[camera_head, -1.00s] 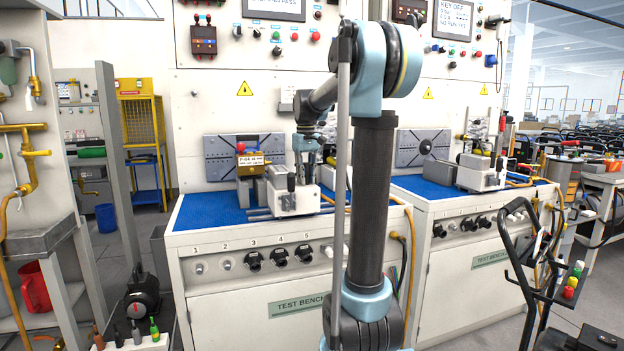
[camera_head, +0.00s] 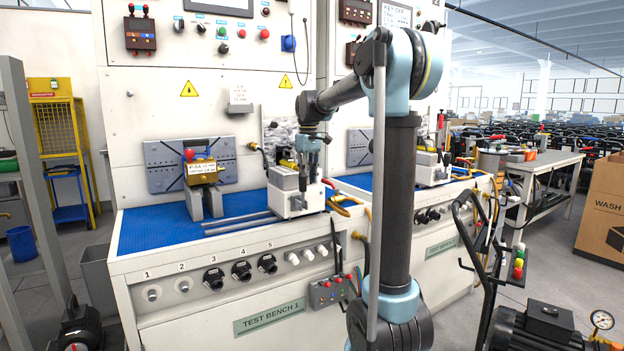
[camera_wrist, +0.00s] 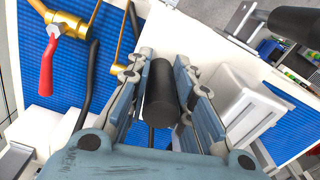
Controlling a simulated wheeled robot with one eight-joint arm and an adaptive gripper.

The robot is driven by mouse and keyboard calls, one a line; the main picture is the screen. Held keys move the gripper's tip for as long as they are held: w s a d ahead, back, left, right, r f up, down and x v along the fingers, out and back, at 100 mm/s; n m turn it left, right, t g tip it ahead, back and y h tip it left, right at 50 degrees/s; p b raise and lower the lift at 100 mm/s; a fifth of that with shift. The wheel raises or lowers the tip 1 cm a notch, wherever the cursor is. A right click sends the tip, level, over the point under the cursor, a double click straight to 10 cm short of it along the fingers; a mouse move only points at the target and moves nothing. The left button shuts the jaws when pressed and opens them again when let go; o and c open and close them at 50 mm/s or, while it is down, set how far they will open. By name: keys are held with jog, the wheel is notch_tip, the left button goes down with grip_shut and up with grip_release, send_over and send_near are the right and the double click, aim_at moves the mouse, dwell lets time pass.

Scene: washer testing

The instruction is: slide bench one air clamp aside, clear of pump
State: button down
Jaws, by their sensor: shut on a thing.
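The air clamp (camera_head: 290,202) of bench one is a white and grey block at the right end of two steel rails (camera_head: 240,222) on the blue mat. It also shows in the wrist view (camera_wrist: 240,100). My gripper (camera_head: 303,175) is over the clamp, pointing down. In the wrist view my gripper (camera_wrist: 160,85) is shut on the clamp's black upright handle (camera_wrist: 160,100). The pump (camera_head: 202,172), brass-coloured with a label and a red knob, sits on grey supports to the left. A clear gap with bare rails lies between pump and clamp.
A red-handled brass valve (camera_wrist: 48,62) and hoses lie close beside the gripper in the wrist view. Yellow hoses (camera_head: 345,208) are right of the clamp. The bench's front panel (camera_head: 190,285) carries knobs and ports. The blue mat (camera_head: 150,232) is bare at the left.

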jog(key=shift+w+d, duration=0.25)
jog(key=c, duration=1.4)
grip_release()
jog(key=shift+s, duration=0.1)
jog(key=shift+r, duration=0.15)
notch_tip(320, 180, up, 12)
jog(key=shift+f, duration=0.2)
